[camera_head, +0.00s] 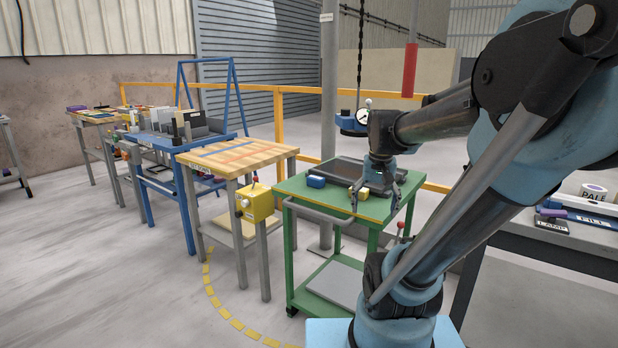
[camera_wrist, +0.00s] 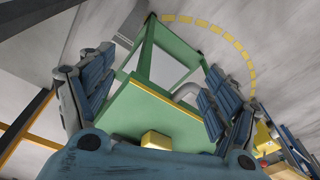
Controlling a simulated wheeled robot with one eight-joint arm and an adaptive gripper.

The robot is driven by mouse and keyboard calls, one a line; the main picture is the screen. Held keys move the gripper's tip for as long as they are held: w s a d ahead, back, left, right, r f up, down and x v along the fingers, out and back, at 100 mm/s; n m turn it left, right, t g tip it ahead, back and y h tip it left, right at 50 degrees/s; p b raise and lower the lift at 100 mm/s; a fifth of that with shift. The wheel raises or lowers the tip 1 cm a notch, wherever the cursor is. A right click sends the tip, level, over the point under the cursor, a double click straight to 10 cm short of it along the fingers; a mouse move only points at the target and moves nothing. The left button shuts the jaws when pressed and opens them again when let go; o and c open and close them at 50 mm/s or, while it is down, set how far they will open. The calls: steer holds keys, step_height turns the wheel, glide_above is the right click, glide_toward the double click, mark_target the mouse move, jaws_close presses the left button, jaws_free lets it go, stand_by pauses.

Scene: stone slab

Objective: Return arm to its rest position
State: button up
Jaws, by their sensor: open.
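My arm reaches from the right side of the head view toward the green cart (camera_head: 300,187). My gripper (camera_head: 376,203) points down over the right part of the cart top, with its fingers apart. In the wrist view my gripper (camera_wrist: 150,95) shows two spread blue-grey finger sets with nothing held between them. A yellow block (camera_head: 358,193) lies on the cart top just left of the gripper; a yellow block also shows in the wrist view (camera_wrist: 156,140) near the palm. A blue block (camera_head: 316,181) lies further left on the cart.
A dark tray (camera_head: 345,168) lies at the back of the cart. A wooden-topped table (camera_head: 240,152) with a yellow control box (camera_head: 256,203) stands to the left. A yellow rail (camera_head: 280,115) runs behind. A grey bench (camera_head: 560,245) with labelled items stands at right. Open floor lies front left.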

steer(key=s+f+n, duration=0.2)
steer(key=s+f, duration=0.7)
steer(key=s, duration=0.1)
steer(key=shift+f+t, duration=0.3)
steer(key=shift+t, duration=0.1)
steer(key=shift+s, duration=0.1)
steer(key=shift+w+f, duration=0.2)
steer(key=shift+w, duration=0.25)
